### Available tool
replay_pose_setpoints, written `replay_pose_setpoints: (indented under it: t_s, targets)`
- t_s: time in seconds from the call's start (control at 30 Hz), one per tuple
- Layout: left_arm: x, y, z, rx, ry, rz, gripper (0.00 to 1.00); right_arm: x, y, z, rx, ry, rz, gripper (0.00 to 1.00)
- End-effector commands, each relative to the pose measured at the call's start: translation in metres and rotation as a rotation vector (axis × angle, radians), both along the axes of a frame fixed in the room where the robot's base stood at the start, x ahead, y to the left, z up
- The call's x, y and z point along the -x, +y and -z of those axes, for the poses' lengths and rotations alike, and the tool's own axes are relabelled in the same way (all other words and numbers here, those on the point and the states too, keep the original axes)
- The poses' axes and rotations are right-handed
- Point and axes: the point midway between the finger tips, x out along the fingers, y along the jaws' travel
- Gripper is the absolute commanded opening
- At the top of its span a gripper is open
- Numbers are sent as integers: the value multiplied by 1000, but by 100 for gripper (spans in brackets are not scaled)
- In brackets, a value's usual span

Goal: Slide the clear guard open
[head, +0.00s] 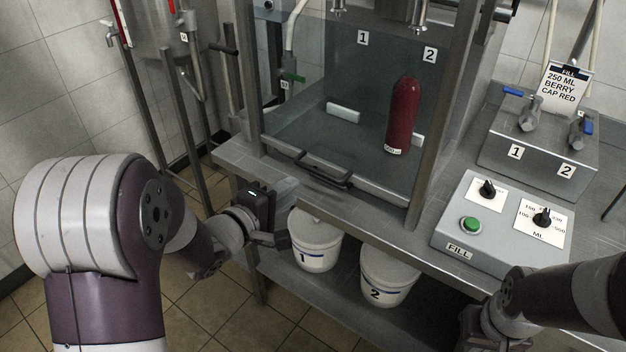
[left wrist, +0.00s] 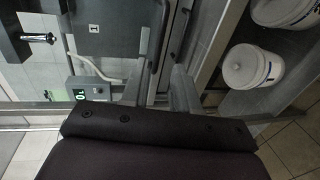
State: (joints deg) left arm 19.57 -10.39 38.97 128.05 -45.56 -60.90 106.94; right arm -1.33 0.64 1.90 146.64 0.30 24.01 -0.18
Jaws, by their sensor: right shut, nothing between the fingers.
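The clear guard (head: 330,75) is a see-through panel between metal posts, and its lower edge is down near the bench top. A black bar handle (head: 315,169) runs along its lower edge. A dark red bottle (head: 403,115) stands behind the panel. My left gripper (head: 281,212) is open and empty, in front of the bench edge, below and left of the handle, not touching it. In the left wrist view its two fingers (left wrist: 160,92) are apart, with dark handle bars beyond them. My right gripper (head: 472,330) is shut at the bottom right, partly hidden by its arm.
A control box (head: 475,240) with a green button and dials stands right of the guard. A valve box (head: 540,155) and a sign (head: 564,90) are behind it. White buckets 1 (head: 314,245) and 2 (head: 387,280) stand on the lower shelf, close to my left gripper.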

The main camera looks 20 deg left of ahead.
Motion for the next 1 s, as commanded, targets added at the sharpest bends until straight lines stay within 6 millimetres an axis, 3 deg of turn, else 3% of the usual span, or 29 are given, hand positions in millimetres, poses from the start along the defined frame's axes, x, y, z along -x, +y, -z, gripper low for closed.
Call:
replay_pose_setpoints:
  t_s: [0.2,0.4,0.6,0.87,0.97,1.0]
  targets:
    - [-51,-20,15,-3,0,5,29,0,0,14,0,1,0,0]
    - [-87,-32,22,-4,1,1,29,0,0,18,0,1,0,0]
    - [-102,-38,24,-5,1,0,29,0,0,19,0,1,0,0]
    - [-104,-38,24,-5,1,-1,29,0,0,19,0,1,0,0]
    - [-104,-38,24,-5,1,-1,3,0,0,19,0,1,0,0]
    - [-104,-38,24,-5,1,-1,0,0,0,19,0,1,0,0]
